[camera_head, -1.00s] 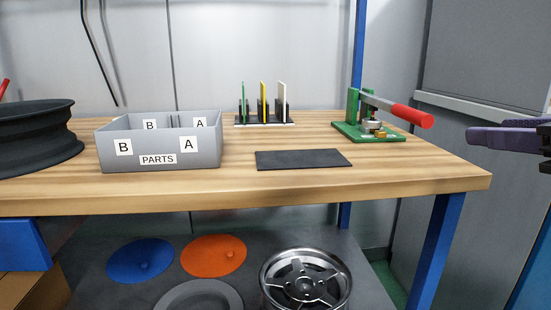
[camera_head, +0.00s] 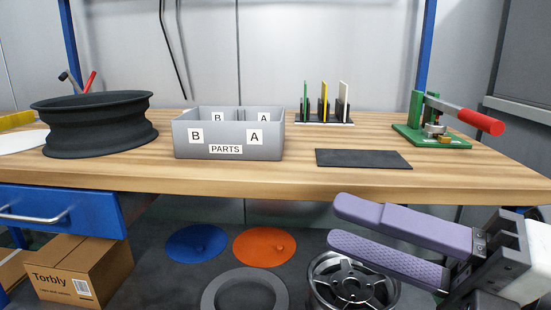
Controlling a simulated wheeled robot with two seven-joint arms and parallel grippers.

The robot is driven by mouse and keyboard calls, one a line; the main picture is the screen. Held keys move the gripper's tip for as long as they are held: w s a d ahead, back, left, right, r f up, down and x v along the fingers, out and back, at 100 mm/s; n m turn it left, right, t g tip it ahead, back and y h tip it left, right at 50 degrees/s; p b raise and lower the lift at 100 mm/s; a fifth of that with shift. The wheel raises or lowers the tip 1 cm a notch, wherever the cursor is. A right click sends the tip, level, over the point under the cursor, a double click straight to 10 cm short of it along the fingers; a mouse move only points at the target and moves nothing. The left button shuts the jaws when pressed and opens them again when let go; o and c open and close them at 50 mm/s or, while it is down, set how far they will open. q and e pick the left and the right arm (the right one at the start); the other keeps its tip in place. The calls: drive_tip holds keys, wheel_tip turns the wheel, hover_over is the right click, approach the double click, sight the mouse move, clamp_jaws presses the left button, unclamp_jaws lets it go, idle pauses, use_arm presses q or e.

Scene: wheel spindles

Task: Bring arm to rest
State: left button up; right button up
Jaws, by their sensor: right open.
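My right gripper (camera_head: 334,222) is at the lower right of the head view, with two purple fingers pointing left. The fingers are apart and nothing is between them. In the picture it lies below the table's front edge and overlaps the silver wheel on the lower level. My left gripper is not in view.
The wooden table (camera_head: 270,184) bears a black rim (camera_head: 95,135), a grey parts box (camera_head: 228,135), a dark mat (camera_head: 362,159), a rack of upright plates (camera_head: 324,118) and a green press (camera_head: 440,132) with a red handle. Below are a silver wheel (camera_head: 340,285) and a cardboard box (camera_head: 80,270).

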drive_tip(key=w+d+f+m+t+h, duration=0.25)
drive_tip(key=m+t, duration=0.25)
drive_tip(key=m, duration=0.4)
drive_tip(key=w+d+f+m+t+h, duration=0.2)
drive_tip(key=w+f+m+t+h, duration=0.2)
drive_tip(key=m, duration=0.5)
wheel_tip(320, 180, down, 11)
drive_tip(key=m+g+h, duration=0.2)
drive_tip(key=m+h, duration=0.3)
drive_tip(key=m, duration=0.3)
drive_tip(key=s+a+f+m+g+y, duration=0.1)
drive_tip(key=s+a+f+m+g, duration=0.25)
drive_tip(key=s+f, duration=0.35)
drive_tip(key=s+a+f+m+g+y, duration=0.1)
drive_tip(key=s+a+f+m+g, duration=0.3)
drive_tip(key=f, duration=0.6)
use_arm(q)
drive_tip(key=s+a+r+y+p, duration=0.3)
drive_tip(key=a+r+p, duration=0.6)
drive_tip(key=p, duration=2)
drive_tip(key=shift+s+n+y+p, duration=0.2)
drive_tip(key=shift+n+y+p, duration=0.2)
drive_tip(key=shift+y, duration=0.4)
use_arm(e)
drive_tip(key=s+d+r+h, duration=0.3)
drive_tip(key=d+r+h, duration=0.2)
drive_tip(key=d+r, duration=0.4)
drive_tip(key=shift+s+d+r+n, duration=0.15)
drive_tip(key=shift+s+r+n, duration=0.2)
drive_tip(key=shift+n, duration=0.1)
